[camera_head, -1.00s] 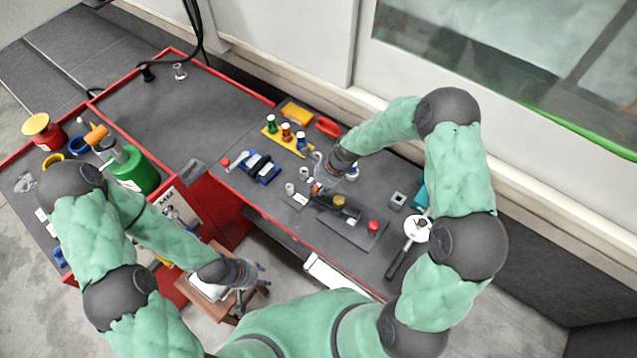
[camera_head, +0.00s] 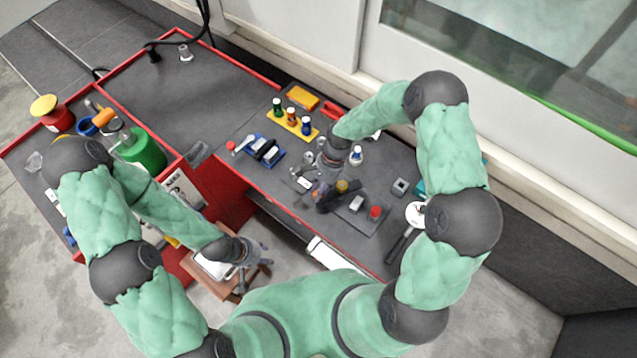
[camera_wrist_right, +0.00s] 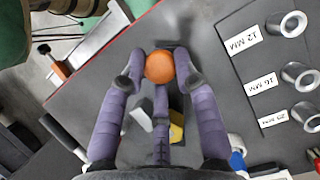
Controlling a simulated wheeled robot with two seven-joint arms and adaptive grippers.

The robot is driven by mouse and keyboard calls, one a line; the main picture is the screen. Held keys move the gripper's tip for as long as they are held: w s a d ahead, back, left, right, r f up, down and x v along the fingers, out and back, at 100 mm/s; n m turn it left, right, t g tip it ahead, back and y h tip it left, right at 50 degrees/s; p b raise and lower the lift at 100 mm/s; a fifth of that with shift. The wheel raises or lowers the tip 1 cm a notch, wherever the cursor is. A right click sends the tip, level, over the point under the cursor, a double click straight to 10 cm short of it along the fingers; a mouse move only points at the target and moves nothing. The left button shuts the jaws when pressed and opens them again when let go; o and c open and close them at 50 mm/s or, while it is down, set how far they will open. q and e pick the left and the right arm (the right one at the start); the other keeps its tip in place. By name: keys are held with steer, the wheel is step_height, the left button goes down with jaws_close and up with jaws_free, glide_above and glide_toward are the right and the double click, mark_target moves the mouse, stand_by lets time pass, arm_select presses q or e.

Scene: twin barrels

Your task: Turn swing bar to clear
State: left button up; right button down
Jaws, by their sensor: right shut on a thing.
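The swing bar is a dark bar by a yellow knob (camera_head: 342,186) on a dark plate (camera_head: 367,225) on the bench. An orange ball (camera_wrist_right: 160,66) sits between the purple fingers of my right gripper (camera_wrist_right: 158,70), which is shut on it; the bar beneath is largely hidden there. In the head view my right gripper (camera_head: 322,188) is low over the bench, left of the yellow knob. A pale block (camera_head: 357,203) and a red knob (camera_head: 375,212) show uncovered on the plate. My left gripper (camera_head: 250,268) is empty, its fingers spread above a brown stool.
Labelled metal sockets (camera_wrist_right: 293,24) stand near the right gripper. A yellow rack (camera_head: 290,122) with small bottles and a blue holder (camera_head: 264,152) stand behind. A round white-headed tool (camera_head: 414,214) lies at right. The left bench's middle (camera_head: 170,95) is clear.

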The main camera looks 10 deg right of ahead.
steer(key=shift+s+d+r+n+g+h, duration=0.1)
steer(key=shift+s+d+n+g+h, duration=0.15)
steer(key=shift+s+n, duration=0.5)
steer(key=shift+s+d+r+n+g+h, duration=0.1)
steer(key=shift+s+d+n+g+h, duration=0.25)
steer(key=shift+n, duration=0.7)
steer(key=shift+s+d+n+g+h, duration=0.1)
steer(key=shift+s+n+h, duration=0.1)
steer(key=shift+s+n, duration=0.6)
steer(key=c, duration=1.1)
jaws_free()
steer(key=shift+o, duration=0.9)
steer(key=shift+s, duration=0.15)
steer(key=shift+f, duration=0.1)
steer(key=v, duration=1.2)
